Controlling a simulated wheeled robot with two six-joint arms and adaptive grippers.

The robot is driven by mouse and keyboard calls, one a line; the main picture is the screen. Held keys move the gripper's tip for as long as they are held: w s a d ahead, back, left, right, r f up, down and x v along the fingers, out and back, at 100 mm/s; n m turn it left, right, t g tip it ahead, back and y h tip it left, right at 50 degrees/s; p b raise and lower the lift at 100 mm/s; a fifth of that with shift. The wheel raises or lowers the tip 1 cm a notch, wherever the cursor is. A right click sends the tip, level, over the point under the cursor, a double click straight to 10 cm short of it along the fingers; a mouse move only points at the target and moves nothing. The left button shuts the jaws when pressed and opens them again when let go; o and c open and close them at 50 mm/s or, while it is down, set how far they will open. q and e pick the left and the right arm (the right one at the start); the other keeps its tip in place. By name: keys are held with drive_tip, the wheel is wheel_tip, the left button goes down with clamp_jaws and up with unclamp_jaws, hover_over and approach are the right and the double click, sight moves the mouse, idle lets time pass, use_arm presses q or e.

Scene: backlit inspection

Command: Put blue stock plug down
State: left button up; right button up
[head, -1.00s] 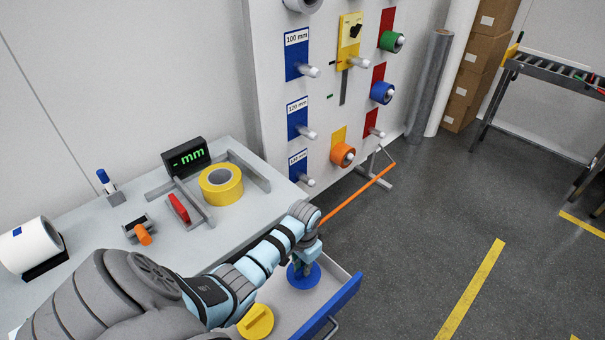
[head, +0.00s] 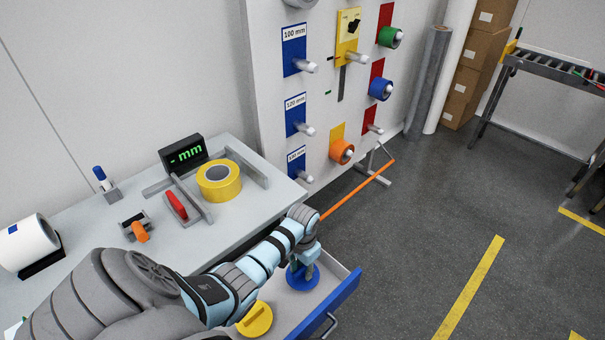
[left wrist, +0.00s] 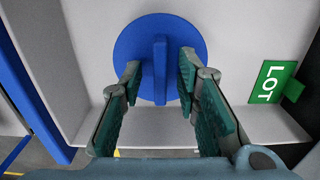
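The blue stock plug (head: 303,281) is a round blue disc with an upright bar handle. It lies in the open drawer (head: 337,306); it also shows in the left wrist view (left wrist: 133,46). My left gripper (head: 304,268) is over the plug. In the left wrist view its green-padded fingers (left wrist: 159,80) stand apart, one on each side of the bar, with a gap on both sides. The gripper is open and the plug is not gripped. My right gripper is not in view.
A yellow plug (head: 255,319) lies in the same drawer. A green LOT card (left wrist: 268,82) is at the drawer's right in the wrist view. On the table above are a yellow tape roll (head: 219,181) and a display (head: 184,154). Pegboard rolls stand behind.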

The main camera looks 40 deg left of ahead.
sight(302, 269)
use_arm(q)
wheel_tip(302, 269, up, 12)
drive_tip(key=p, duration=0.3)
drive_tip(key=shift+p, duration=0.35)
